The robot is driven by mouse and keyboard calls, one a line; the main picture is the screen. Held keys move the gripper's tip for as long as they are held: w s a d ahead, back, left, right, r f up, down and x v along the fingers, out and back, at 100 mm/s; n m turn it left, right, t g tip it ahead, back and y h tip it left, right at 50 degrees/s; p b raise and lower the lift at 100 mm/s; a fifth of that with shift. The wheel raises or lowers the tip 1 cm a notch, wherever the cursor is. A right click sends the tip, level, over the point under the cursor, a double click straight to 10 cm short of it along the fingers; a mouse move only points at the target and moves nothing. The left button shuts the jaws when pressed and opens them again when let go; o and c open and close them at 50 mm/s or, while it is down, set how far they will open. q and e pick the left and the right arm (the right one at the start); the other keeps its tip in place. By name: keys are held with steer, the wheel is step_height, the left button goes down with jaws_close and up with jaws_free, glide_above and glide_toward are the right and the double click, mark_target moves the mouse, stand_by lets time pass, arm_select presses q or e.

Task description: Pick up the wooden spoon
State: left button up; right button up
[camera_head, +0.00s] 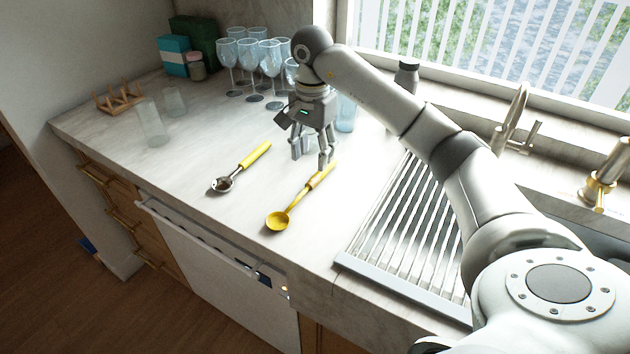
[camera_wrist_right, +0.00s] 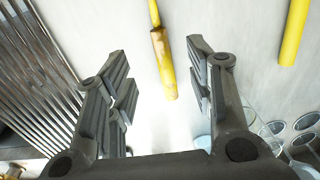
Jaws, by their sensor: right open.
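The spoon with the yellow bowl and wood-toned yellow handle (camera_head: 295,206) lies on the pale countertop, its bowl toward the front edge. Its handle (camera_wrist_right: 163,65) shows in the right wrist view, running between my finger pads with space on both sides. My right gripper (camera_head: 311,160) points down, open and empty, over the handle end of this spoon. In the head view its fingers overlap the handle tip; I cannot tell the exact height. My left gripper is not in view.
A metal-headed scoop with a yellow handle (camera_head: 241,168) lies left of the spoon. Several wine glasses (camera_head: 268,62) stand behind the gripper. A ribbed drying rack (camera_head: 405,235) is to the right. Clear tumblers (camera_head: 151,124) and a wooden rack (camera_head: 119,98) stand at left.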

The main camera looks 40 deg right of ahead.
mark_target(315, 176)
steer(key=f, duration=0.2)
steer(key=shift+w+d+f, duration=0.2)
steer(key=shift+f, duration=0.35)
steer(key=shift+d+f+p, duration=0.15)
steer(key=shift+f+p, duration=0.25)
steer(key=shift+f, duration=0.25)
steer(key=shift+d+f+p, duration=0.15)
steer(key=shift+f+p, duration=0.2)
steer(key=shift+f, duration=0.25)
step_height(315, 176, down, 2)
steer(key=shift+d+f, duration=0.1)
steer(key=shift+w+f, duration=0.1)
steer(key=shift+c, duration=0.8)
steer(key=c, duration=0.4)
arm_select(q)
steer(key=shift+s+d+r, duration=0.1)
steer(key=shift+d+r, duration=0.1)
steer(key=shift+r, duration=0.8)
arm_select(e)
jaws_close()
